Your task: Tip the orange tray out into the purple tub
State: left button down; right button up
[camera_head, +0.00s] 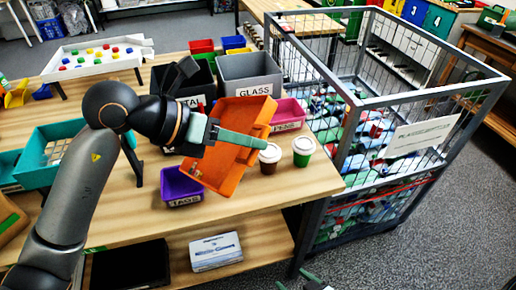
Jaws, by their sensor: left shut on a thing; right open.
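The orange tray (225,172) is held in the air, steeply tilted, above the table and to the right of the purple tub. My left gripper (262,143) is shut on the orange tray. Its green finger lies across the tray, and the arm hides part of it. I cannot tell what the tray holds. The purple tub (183,199) stands upright on the table, below and left of the tray, with a label on its front. The tray's lower edge overlaps the tub's right side in the picture. My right gripper (304,284) is open at the bottom edge, mostly cut off.
Two lidded cups, brown (270,160) and green (302,153), stand right of the tray. A grey GLASS bin (248,72) and pink bin (289,114) stand behind. A teal crate (58,152) is left. A wire cage (362,100) stands beside the table (115,225).

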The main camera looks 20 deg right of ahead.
pick_arm(q)
jog(key=shift+a+r, duration=0.3)
jog(key=shift+a, duration=0.05)
jog(key=w+a+r+h+b, duration=0.1)
jog(key=a+r+h+b, duration=0.2)
jog(key=a+h+b, duration=0.2)
jog(key=a, duration=0.3)
jog(key=shift+w+r+n, duration=0.3)
jog(key=shift+r+n, duration=0.1)
dwell(0.4)
jog(key=a+b, duration=0.1)
jog(key=w+a+h+b, duration=0.1)
jog(key=a, duration=0.1)
jog(key=w+a+h+b, duration=0.1)
jog(key=a+b, duration=0.1)
jog(key=shift+w+a+r, duration=0.1)
jog(key=shift+a+r, duration=0.05)
jog(key=shift+r, duration=0.05)
